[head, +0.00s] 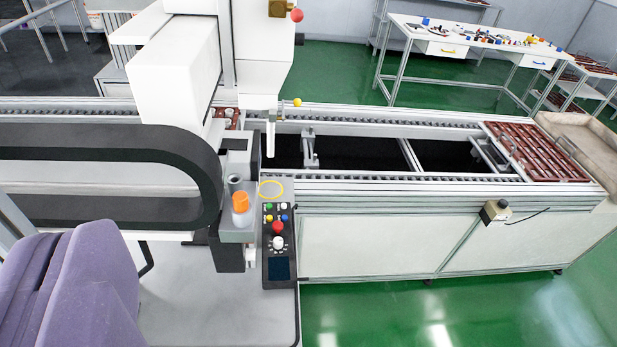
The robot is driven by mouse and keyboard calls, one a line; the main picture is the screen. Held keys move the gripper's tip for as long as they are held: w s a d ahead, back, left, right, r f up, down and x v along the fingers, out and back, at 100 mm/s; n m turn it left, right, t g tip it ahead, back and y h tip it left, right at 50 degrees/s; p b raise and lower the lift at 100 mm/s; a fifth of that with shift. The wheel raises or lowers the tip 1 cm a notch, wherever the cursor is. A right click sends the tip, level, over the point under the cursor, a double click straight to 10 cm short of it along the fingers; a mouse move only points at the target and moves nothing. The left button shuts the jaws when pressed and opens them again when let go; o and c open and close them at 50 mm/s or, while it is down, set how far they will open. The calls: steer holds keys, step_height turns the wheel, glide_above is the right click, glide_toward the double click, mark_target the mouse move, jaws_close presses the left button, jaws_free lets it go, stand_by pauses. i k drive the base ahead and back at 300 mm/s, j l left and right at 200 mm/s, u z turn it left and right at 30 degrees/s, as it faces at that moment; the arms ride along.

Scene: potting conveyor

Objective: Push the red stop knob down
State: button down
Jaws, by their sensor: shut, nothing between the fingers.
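A round red knob (277,228), the likely stop knob, stands up from a narrow black control panel (265,254) near the picture's middle. Small coloured buttons sit above it on the panel, a pale dial (278,243) is just below, and a dark screen (279,269) is lower down. Whether the knob is pressed in cannot be told at this size. Another red ball (297,15) sits high up on the white machine head. My gripper does not show in this view, so its place relative to the knob cannot be seen.
An orange-topped bottle (241,203) stands left of the panel. A black cable chain (120,133) and purple chair (75,280) fill the left. The conveyor (380,184) runs right; green floor (450,318) in front is clear.

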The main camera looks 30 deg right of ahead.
mark_target(276, 226)
steer(key=i+l, duration=0.1)
steer(key=l, duration=0.3)
steer(key=i+l, duration=0.15)
steer(key=l, duration=0.25)
steer(key=i+l, duration=0.1)
steer(key=l, duration=0.3)
steer(key=i+l, duration=0.15)
steer(key=l, duration=0.2)
steer(key=i+l, duration=0.1)
steer(key=l, duration=0.3)
steer(key=i+j, duration=0.15)
steer(key=i, duration=0.3)
